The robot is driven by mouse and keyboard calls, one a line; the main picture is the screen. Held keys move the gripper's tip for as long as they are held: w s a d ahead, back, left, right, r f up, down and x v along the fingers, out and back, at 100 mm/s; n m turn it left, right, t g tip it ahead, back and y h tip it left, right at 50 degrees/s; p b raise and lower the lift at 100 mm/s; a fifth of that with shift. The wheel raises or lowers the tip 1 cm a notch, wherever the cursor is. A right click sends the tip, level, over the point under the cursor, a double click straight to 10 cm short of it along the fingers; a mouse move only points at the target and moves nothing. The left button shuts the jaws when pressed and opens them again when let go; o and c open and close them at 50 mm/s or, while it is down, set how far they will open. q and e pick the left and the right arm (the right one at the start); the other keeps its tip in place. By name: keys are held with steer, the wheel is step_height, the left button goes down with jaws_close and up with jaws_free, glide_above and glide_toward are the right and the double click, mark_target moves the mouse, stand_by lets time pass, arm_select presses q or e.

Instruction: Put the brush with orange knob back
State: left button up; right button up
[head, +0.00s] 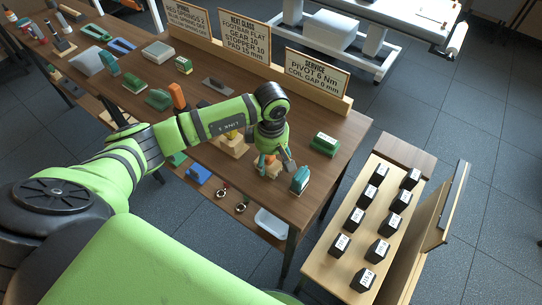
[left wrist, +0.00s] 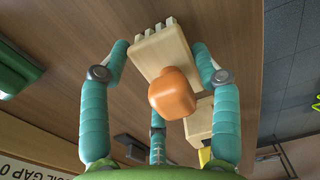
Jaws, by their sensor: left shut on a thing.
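The brush with the orange knob (head: 265,168) is at the front part of the wooden table in the head view. In the left wrist view, its orange knob (left wrist: 174,96) points toward the camera, and its pale wooden body (left wrist: 163,52) has a toothed far edge. My left gripper (head: 275,155) is shut on this brush from above. Its teal fingers (left wrist: 163,50) stand on both sides of the wooden body. I cannot tell whether the brush touches the tabletop. My right gripper is not in view.
A brush with a yellow knob (head: 233,145) stands just left of the gripper. A teal-and-white piece (head: 299,180) is close on the right, and a green block (head: 324,145) beyond it. Signboards (head: 317,74) line the back edge. A side stand (head: 335,240) holds several black weights.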

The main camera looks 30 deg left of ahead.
arm_select(q)
steer(key=shift+f+b, duration=0.2)
steer(key=shift+b, duration=0.1)
steer(key=o, duration=1.1)
steer(key=shift+r, duration=0.1)
steer(key=shift+r+p, duration=0.25)
steer(key=shift+p, duration=0.15)
steer(key=shift+w+r+b, duration=0.1)
steer(key=shift+r+b, duration=0.2)
steer(key=shift+b, duration=0.05)
step_height(320, 180, up, 10)
steer(key=b, duration=0.3)
steer(key=shift+r, duration=0.25)
steer(key=shift+r+b, duration=0.3)
steer(key=shift+r, duration=0.1)
